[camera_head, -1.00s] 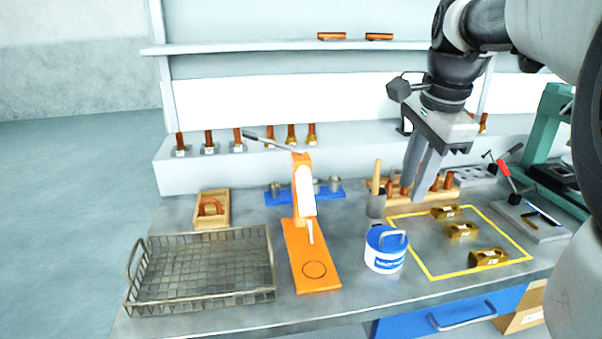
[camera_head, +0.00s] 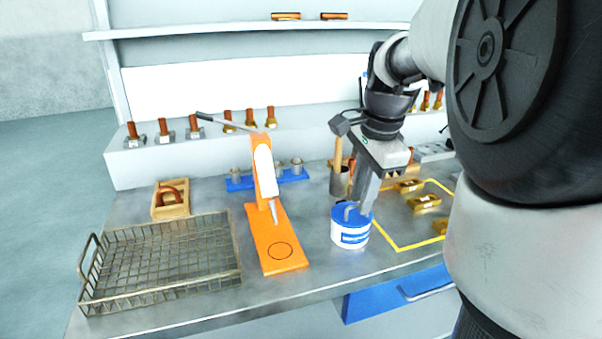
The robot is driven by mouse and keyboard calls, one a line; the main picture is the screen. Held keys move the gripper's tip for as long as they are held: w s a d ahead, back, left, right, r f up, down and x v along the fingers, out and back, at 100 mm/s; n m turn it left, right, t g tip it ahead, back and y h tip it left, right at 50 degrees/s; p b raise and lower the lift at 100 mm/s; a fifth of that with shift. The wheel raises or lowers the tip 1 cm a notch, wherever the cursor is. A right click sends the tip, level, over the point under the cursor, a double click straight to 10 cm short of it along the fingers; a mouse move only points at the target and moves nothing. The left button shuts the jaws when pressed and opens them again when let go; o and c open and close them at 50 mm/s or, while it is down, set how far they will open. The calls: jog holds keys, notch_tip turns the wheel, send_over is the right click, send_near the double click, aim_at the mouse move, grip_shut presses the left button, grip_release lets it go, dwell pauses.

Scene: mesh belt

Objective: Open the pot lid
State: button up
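The pot (camera_head: 350,237) is a small white tub with a blue label, standing upright on the workbench. Its blue lid (camera_head: 339,219) is on it, with a loop handle (camera_head: 348,208) on top. My gripper (camera_head: 365,208) points down over the right part of the lid, with its fingertips close to the handle. The fingers overlap in this view, so their gap and any contact with the handle cannot be made out.
An orange press (camera_head: 270,240) stands left of the pot, and a wire basket (camera_head: 165,265) lies farther left. A grey cup with a wooden-handled tool (camera_head: 338,180) stands just behind the pot. Brass blocks (camera_head: 424,203) lie inside a yellow outline on the right.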

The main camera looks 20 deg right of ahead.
grip_shut()
jog(key=shift+r, duration=0.1)
dwell(1.2)
